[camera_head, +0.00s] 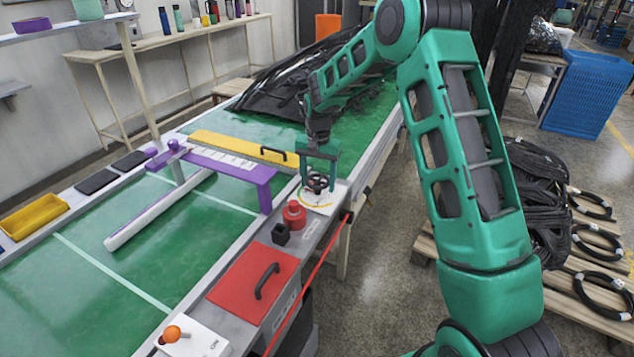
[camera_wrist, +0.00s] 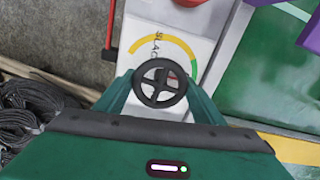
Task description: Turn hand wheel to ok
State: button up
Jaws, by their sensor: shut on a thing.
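The black hand wheel (camera_head: 316,182) sits on a white plate (camera_head: 322,206) on the table's right edge strip. In the wrist view the hand wheel (camera_wrist: 160,83) lies between the fingers of my gripper (camera_wrist: 158,88), which are shut on it. The plate there carries a dial arc (camera_wrist: 178,42) of yellow, with green at its right end, and the word SLACK beside the wheel's top. The wheel covers the lower part of the dial. In the head view my gripper (camera_head: 318,172) reaches down over the wheel. I cannot make out a pointer clearly.
A red round button (camera_head: 294,214) and a small black block (camera_head: 281,234) stand just in front of the wheel. A purple bracket (camera_head: 230,170) and a yellow panel (camera_head: 238,147) are close to its left. A red lid with a handle (camera_head: 254,283) lies nearer. A red cord (camera_head: 306,287) runs along the table's side.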

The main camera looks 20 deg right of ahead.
aim_at(318, 179)
jog(key=shift+w+r, duration=0.1)
jog(key=o, duration=1.1)
jog(key=shift+c, duration=0.2)
notch_tip(318, 179, up, 11)
jog(key=shift+f, duration=0.2)
